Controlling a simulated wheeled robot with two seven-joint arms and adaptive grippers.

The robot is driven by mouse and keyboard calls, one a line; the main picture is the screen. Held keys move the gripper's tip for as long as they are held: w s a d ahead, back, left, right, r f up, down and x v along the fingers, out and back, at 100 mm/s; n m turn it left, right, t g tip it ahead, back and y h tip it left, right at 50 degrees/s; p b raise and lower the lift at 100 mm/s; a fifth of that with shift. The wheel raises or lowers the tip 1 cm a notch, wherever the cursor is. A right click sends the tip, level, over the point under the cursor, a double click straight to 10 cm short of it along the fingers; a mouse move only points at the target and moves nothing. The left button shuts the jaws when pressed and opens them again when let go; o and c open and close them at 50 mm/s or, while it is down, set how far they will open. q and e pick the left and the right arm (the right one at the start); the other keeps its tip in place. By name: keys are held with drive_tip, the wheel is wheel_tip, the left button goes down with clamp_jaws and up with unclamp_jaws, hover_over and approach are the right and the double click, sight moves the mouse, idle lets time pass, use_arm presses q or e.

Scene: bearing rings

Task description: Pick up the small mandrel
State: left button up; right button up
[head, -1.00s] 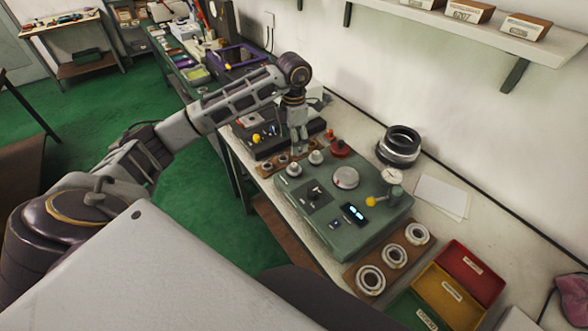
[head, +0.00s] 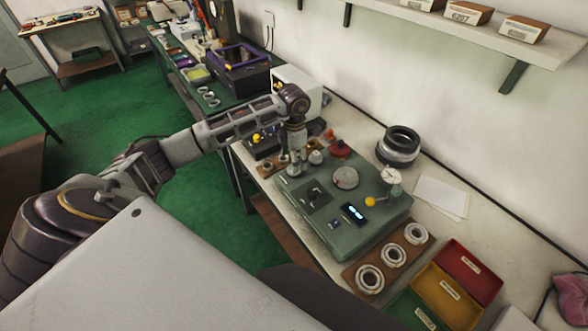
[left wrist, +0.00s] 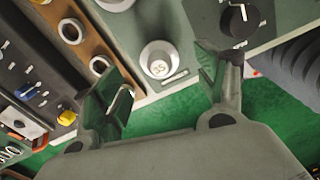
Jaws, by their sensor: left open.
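A pale round mandrel (left wrist: 158,62), its top marked with what looks like 35, sits upright on the green fixture in the left wrist view. My left gripper (left wrist: 160,72) is open, with its fingers on either side of the mandrel and not closed on it. A second pale mandrel (head: 316,157) stands just right of the gripper. I cannot tell from the label which is the small one. My right gripper is not in view.
A brown ring board (head: 378,258) and colored bins (head: 440,290) lie nearer. Black rings (head: 400,146) stand behind. A control box (left wrist: 30,75) lies left in the wrist view.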

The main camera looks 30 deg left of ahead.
use_arm(q)
drive_tip(key=shift+f, duration=0.3)
drive_tip(key=shift+f+p, duration=0.55)
drive_tip(key=shift+f, duration=1.75)
drive_tip(key=c, duration=1.4)
drive_tip(key=shift+r, duration=0.2)
